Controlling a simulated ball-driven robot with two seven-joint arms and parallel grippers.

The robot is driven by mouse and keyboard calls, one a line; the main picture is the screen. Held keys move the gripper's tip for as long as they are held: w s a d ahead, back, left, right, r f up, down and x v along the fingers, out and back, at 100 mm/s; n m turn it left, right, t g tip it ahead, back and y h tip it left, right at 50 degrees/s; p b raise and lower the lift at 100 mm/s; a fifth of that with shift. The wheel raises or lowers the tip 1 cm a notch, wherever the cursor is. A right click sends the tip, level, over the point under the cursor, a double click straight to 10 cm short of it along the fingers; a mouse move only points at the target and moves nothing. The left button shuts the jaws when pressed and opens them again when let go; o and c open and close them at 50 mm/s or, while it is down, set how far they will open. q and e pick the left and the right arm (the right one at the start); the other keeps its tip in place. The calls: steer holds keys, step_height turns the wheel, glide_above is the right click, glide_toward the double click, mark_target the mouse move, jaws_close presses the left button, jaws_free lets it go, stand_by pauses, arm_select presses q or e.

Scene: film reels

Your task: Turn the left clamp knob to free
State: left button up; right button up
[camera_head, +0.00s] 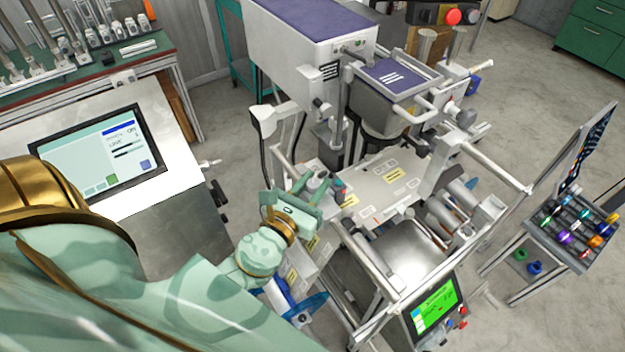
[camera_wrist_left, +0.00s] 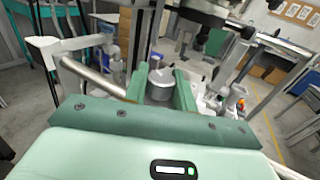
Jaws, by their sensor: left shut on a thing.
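The left clamp knob (camera_head: 317,181) is a small grey cylinder on the left side of the machine's work plate. It also shows in the left wrist view (camera_wrist_left: 160,84), upright between my two green fingers. My left gripper (camera_head: 316,187) reaches in from the lower left and is shut on the knob, with one finger on each side. In the left wrist view my gripper (camera_wrist_left: 160,92) shows with its fingers around the knob. The knob's lower part is hidden, and I cannot tell its turn position. My right gripper is not in view.
The machine's purple-topped housing (camera_head: 312,25) and metal rails stand close around my left gripper. A control panel with a touchscreen (camera_head: 97,153) is at left. A green-lit screen (camera_head: 433,307) is at lower right. A rack of coloured parts (camera_head: 575,225) stands at right.

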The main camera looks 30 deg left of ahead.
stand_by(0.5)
arm_select(q)
steer(key=o, duration=1)
steer(key=shift+c, duration=0.2)
steer(key=shift+s, duration=0.1)
steer(key=s+d+b, duration=0.1)
steer(key=s+b, duration=0.4)
steer(key=s, duration=1.1)
steer(key=shift+d, duration=0.1)
